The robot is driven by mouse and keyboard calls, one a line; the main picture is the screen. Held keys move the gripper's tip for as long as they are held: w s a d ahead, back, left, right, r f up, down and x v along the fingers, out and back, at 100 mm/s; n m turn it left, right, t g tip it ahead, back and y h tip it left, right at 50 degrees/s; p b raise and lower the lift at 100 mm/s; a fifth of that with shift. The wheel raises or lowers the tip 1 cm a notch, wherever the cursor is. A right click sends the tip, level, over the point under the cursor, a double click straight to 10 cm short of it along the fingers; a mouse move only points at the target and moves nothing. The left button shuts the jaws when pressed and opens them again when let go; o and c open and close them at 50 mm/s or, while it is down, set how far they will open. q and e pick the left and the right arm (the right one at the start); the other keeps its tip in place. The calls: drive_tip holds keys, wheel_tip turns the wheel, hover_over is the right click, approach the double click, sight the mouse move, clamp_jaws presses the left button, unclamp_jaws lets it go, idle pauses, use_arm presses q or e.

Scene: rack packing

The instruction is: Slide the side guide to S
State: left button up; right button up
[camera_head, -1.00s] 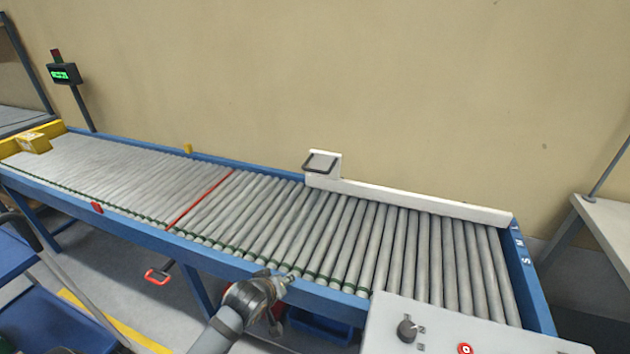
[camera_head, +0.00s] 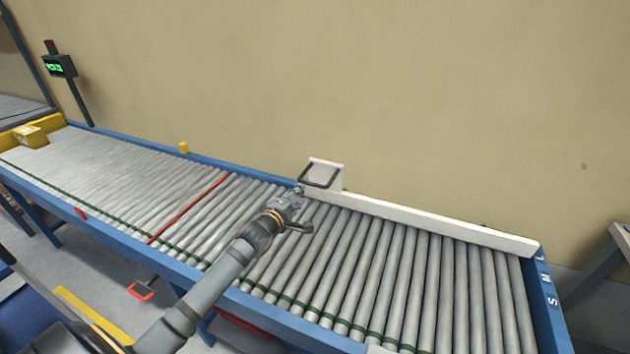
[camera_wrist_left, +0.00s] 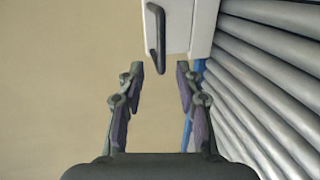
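The side guide (camera_head: 430,220) is a long white bar along the far side of the roller conveyor. A white block with a dark handle (camera_head: 319,178) stands at its left end. The letters L, M and S (camera_head: 547,285) mark the blue rail at the right end; the guide's end lies by the L. My left gripper (camera_head: 298,192) is just short of the handle, above the rollers. In the left wrist view the left gripper (camera_wrist_left: 162,72) is open, with the handle (camera_wrist_left: 155,38) just ahead between its finger lines, apart from them. My right gripper is not in view.
The roller bed (camera_head: 400,275) in front of the guide is clear. A red line (camera_head: 190,207) crosses the rollers. A yellow box (camera_head: 30,136) lies at the far left end. A display on a post (camera_head: 60,66) stands behind the conveyor.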

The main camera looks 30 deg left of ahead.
sight(312, 185)
use_arm(q)
drive_tip(key=x, duration=0.5)
drive_tip(key=shift+w+d+f, duration=0.1)
drive_tip(key=shift+w+f, duration=0.05)
drive_tip(key=shift+w, duration=0.1)
drive_tip(key=b+x, duration=0.1)
drive_tip(key=x, duration=0.3)
drive_tip(key=shift+w, duration=0.25)
drive_tip(key=shift+w+f, duration=0.1)
drive_tip(key=shift+w, duration=0.05)
drive_tip(key=shift+c, duration=0.5)
drive_tip(key=c, duration=0.5)
clamp_jaws()
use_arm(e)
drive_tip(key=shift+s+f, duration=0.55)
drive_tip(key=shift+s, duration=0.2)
